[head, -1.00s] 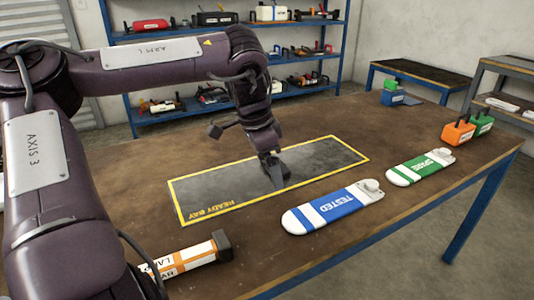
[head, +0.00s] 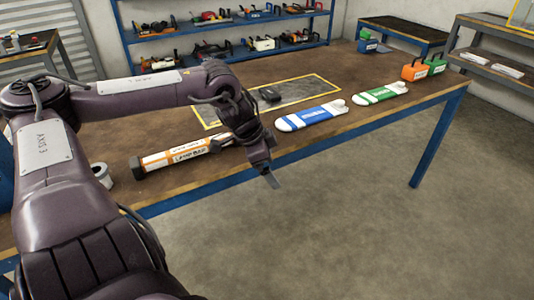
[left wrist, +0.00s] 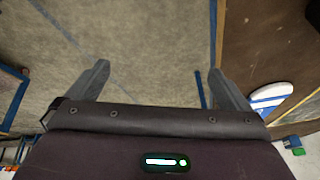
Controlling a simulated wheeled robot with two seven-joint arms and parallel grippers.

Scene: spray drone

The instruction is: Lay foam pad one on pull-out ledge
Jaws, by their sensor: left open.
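My left gripper (head: 272,178) is open and empty, past the front edge of the workbench and over the floor. In the left wrist view its two fingers (left wrist: 160,85) are spread apart with only floor between them. A small dark object (head: 270,94) lies on the grey yellow-bordered mat (head: 300,92); I cannot tell whether it is a foam pad. No foam pad or pull-out ledge can be identified for certain. Two flat white pieces (head: 508,70) (head: 475,59) lie on the shelf of the right-hand rack (head: 490,75). My right gripper is not in view.
Tool shelves (head: 230,51) stand behind. The floor in front is clear.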

